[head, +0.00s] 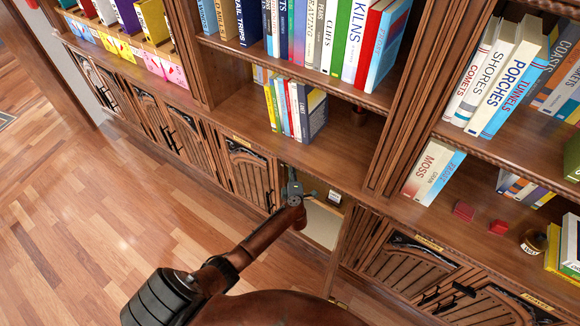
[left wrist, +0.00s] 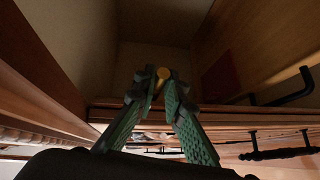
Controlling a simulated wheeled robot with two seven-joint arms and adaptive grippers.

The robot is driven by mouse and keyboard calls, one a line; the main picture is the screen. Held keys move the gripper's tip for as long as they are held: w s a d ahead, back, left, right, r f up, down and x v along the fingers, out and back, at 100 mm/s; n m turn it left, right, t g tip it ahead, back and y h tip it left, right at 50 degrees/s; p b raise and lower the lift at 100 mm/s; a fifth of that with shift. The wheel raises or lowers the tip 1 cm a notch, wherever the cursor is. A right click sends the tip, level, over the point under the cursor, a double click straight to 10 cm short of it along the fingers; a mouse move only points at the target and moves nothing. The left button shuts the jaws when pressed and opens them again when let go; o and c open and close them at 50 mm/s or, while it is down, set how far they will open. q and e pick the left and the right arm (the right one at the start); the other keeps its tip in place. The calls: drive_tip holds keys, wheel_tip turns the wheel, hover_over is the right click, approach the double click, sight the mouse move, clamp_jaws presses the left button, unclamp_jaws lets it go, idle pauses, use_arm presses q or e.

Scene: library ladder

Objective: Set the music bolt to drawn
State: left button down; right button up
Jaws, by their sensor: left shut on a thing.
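My left gripper (head: 293,190) reaches into an open, pale-lined compartment (head: 322,226) in the row of low cupboards, under the middle shelf. In the left wrist view its two green, dark-tipped fingers (left wrist: 160,85) are closed on a small brass-coloured knob (left wrist: 163,73), which I take to be the music bolt. The fingers hide most of it, and I cannot tell whether it is drawn. In the head view my gripper and arm cover the knob. My right gripper is in neither view.
A closed carved door (head: 248,172) is left of the compartment; more carved doors (head: 425,268) are to the right. A small dark-and-white tag (head: 334,198) sits by the compartment's top edge. Black handles (left wrist: 285,95) show at the right in the wrist view. Books (head: 297,110) stand on the shelf above.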

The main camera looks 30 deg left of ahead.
use_arm(q)
drive_tip(key=shift+s+a+f, duration=0.1)
drive_tip(key=shift+s+f, duration=0.15)
drive_tip(key=shift+f, duration=0.5)
drive_tip(key=c, duration=2)
unclamp_jaws()
drive_tip(key=shift+d, duration=0.25)
drive_tip(key=v, duration=1.1)
drive_tip(key=shift+s+d+r, duration=0.15)
drive_tip(key=shift+s+d, duration=0.05)
drive_tip(key=shift+s, duration=0.15)
